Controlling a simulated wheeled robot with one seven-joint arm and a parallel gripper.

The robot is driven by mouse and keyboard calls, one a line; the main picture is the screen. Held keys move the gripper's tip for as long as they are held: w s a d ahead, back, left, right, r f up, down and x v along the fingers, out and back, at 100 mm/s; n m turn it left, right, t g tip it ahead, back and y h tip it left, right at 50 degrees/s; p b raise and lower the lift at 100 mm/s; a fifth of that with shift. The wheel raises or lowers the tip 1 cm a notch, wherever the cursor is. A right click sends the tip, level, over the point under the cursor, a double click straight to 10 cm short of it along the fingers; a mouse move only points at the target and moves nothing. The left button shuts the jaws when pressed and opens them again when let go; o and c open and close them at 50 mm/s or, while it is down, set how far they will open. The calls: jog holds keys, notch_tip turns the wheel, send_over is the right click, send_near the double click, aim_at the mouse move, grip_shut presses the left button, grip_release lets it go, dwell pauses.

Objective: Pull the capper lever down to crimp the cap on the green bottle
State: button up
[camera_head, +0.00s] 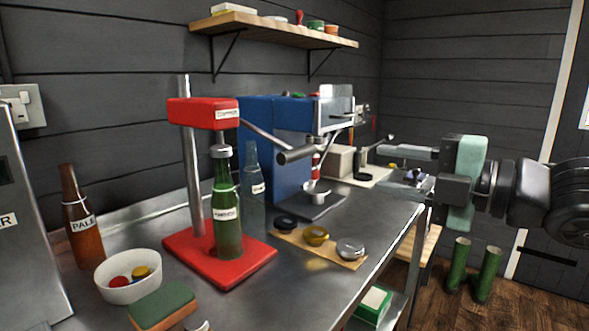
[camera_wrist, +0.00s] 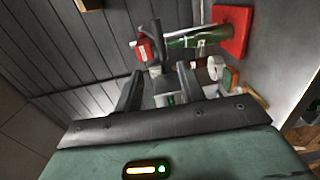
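The red capper (camera_head: 205,112) stands on the bench at the left, with a red base and a steel column. Its grey lever (camera_head: 268,138) slopes down to the right from the red head and ends in a dark cylindrical handle (camera_head: 296,154). The green bottle (camera_head: 226,210) stands upright on the base under the head, with a silver cap or crimping bell at its top; I cannot tell which. My gripper (camera_head: 388,167) is right of the handle, apart from it, open and empty. In the wrist view, the fingers (camera_wrist: 160,85) are spread, with the capper's red head (camera_wrist: 146,48) and green bottle (camera_wrist: 186,41) beyond them.
A blue machine (camera_head: 274,145) stands behind the lever. A brown bottle (camera_head: 80,220), a white bowl (camera_head: 130,281) and a sponge (camera_head: 162,306) are at the left. Several round pieces lie on a tan mat (camera_head: 331,258) along the front edge. A shelf (camera_head: 270,30) hangs above.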

jog(key=p, duration=1)
send_near(303, 154)
jog(key=p+x, duration=0.3)
jog(key=x, duration=0.8)
jog(key=shift+a+f, duration=0.1)
grip_shut()
